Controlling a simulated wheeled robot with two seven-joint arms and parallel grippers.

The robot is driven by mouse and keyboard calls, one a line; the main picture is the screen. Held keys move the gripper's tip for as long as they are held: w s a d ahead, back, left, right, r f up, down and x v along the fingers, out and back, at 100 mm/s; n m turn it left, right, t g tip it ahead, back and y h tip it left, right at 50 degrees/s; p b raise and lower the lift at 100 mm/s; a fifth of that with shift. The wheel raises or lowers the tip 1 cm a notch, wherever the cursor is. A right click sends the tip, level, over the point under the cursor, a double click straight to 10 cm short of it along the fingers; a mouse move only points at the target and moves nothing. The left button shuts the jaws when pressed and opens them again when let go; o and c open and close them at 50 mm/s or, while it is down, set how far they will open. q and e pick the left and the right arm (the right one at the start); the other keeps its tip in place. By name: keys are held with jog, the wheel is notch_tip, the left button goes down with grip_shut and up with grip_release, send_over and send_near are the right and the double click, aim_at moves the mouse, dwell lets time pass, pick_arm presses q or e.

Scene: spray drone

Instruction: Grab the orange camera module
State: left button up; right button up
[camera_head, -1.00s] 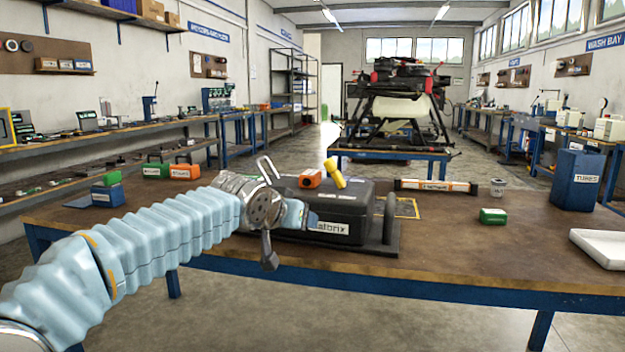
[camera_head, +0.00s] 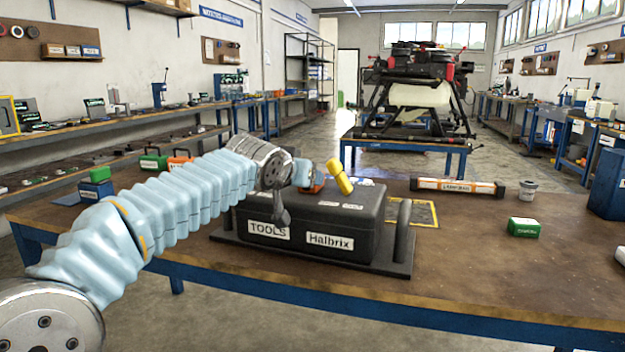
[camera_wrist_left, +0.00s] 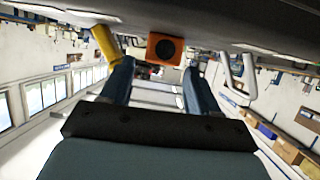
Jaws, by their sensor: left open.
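The orange camera module (camera_head: 318,187) sits on top of the black tool case (camera_head: 340,213), beside a yellow cylinder (camera_head: 340,176). My left gripper (camera_head: 305,174) is at the case top and hides much of the module in the head view. In the left wrist view, the module's orange face with its round dark lens (camera_wrist_left: 165,48) shows in the gap between my open left fingers (camera_wrist_left: 158,78). It lies beyond the fingertips, and no contact is visible. The yellow cylinder (camera_wrist_left: 106,42) is to the left there. My right gripper is out of view.
The table front (camera_head: 460,290) is clear.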

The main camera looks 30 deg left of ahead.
pick_arm(q)
jog(key=p+x, duration=0.1)
jog(key=x, duration=0.6)
jog(key=shift+a+r, duration=0.15)
jog(key=shift+s, duration=0.1)
jog(key=c, duration=0.8)
jog(key=shift+o, duration=0.2)
